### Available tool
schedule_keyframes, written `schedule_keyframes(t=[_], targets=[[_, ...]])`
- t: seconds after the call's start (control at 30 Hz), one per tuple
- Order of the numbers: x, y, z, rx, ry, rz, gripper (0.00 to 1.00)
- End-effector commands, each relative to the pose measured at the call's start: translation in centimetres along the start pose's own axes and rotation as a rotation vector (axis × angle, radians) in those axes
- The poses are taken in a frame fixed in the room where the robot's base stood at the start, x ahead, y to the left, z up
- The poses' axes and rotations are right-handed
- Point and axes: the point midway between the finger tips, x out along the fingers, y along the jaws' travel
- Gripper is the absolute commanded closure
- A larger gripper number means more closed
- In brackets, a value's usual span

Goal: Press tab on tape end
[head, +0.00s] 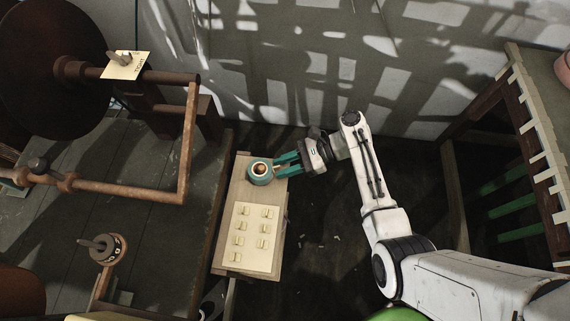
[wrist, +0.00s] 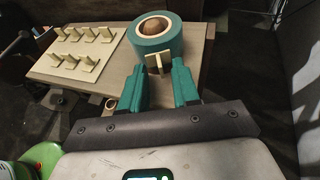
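A teal tape roll (head: 260,171) sits on a peg at the far end of a small wooden table (head: 242,178). In the wrist view the roll (wrist: 155,41) has a brown centre, and a cream tab (wrist: 157,64) stands at its near side. My gripper (head: 283,164) reaches in from the right, its teal fingers parted. In the wrist view the fingers (wrist: 158,88) are spread with the tab between and just ahead of them. A gap shows between the fingers, and I cannot tell whether either touches the tab.
Several cream tabs stand on a pale sheet (head: 270,270) on the small table. A large wooden workbench (head: 75,235) with a rusty crank frame (head: 188,140) is at left. A rack with green bars (head: 511,208) is at right.

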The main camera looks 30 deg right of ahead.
Motion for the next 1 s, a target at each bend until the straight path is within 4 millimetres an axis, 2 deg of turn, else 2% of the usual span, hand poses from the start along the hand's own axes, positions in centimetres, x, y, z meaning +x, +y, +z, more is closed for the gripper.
schedule_keyframes(t=[0.17,0.27,0.6,0.7,0.83,1.0], targets=[[-0.4,-0.1,0.0,0.0,0.0,-0.002,0.69],[-1.5,-0.1,0.0,0.0,0.0,-0.003,0.69],[-7.9,-0.1,0.0,0.0,0.0,-0.004,0.69],[-9.3,-0.1,0.0,0.0,0.0,-0.003,0.69],[-10.4,-0.1,0.0,0.0,0.0,-0.001,0.69],[-10.8,0.0,0.0,0.0,0.0,0.0,0.69]])
